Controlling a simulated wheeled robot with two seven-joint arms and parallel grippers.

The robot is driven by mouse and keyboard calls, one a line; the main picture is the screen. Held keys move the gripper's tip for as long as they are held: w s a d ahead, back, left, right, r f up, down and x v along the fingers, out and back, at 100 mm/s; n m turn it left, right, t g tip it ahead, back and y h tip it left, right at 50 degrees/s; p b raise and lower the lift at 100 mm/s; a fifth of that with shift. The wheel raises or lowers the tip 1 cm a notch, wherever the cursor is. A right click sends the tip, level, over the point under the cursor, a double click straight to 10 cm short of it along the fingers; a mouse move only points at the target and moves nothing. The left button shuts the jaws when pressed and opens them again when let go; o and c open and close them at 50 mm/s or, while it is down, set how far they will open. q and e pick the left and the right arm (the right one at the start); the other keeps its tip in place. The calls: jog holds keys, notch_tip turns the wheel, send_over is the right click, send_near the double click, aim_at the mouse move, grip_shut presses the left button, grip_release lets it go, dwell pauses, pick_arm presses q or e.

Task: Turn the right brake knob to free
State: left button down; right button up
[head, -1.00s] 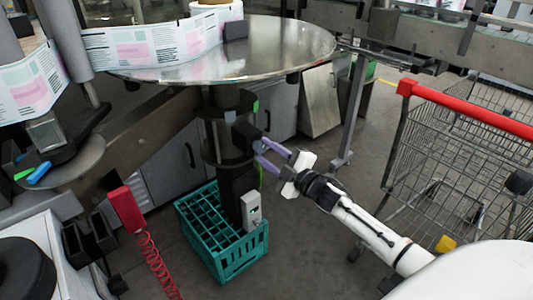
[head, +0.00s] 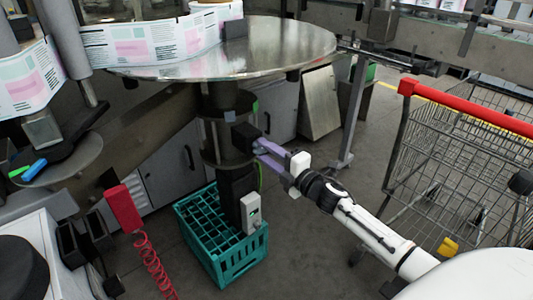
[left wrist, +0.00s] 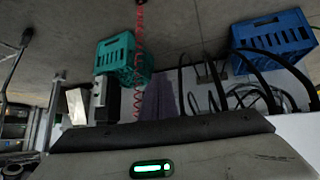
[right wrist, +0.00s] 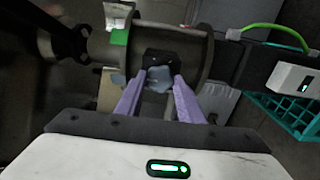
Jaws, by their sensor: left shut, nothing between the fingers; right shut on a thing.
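The brake knob (right wrist: 158,78) is a small grey-blue piece on a dark block (head: 245,137) at the column under the round steel table. My right gripper (head: 262,149) reaches it from the right, its lilac fingers shut on the knob. In the right wrist view the fingertips (right wrist: 158,84) are on either side of the knob and hide part of it. A green patch (right wrist: 119,37) shows on the column collar, up and left of the knob. My left gripper (left wrist: 160,98) is shut and empty in the left wrist view, outside the head view.
A teal crate (head: 237,262) stands on the floor below the column, with a grey box (head: 250,212) above its edge. A shopping cart with a red handle (head: 465,112) stands at the right. The round table (head: 280,42) overhangs the knob. A blue crate (left wrist: 275,40) shows in the left wrist view.

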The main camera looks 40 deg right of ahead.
dwell(0.3)
jog(key=o, duration=1.1)
jog(key=shift+c, duration=0.2)
jog(key=shift+s, duration=0.1)
jog(key=s, duration=1)
jog(key=shift+d, duration=0.4)
jog(key=s+a+f+m+g+h+p, duration=0.1)
jog(key=s+a+f+m+g, duration=0.1)
jog(key=s+a+f+m, duration=0.3)
jog(key=s+a+f+m+g, duration=0.2)
jog(key=s+a+f+m, duration=0.25)
jog(key=f, duration=0.35)
jog(key=s+a+f+m+g+y, duration=0.1)
jog(key=s+a+f+m+g, duration=0.1)
jog(key=s+a, duration=0.4)
jog(key=s+a+f+m+g+y, duration=0.1)
jog(key=s+a+f+m+g, duration=0.2)
jog(key=a, duration=0.7)
jog(key=s+f+m+p, duration=0.1)
jog(key=s+f+m, duration=0.1)
jog(key=s, duration=0.1)
jog(key=shift+s+f, duration=0.3)
jog(key=shift+s, duration=0.05)
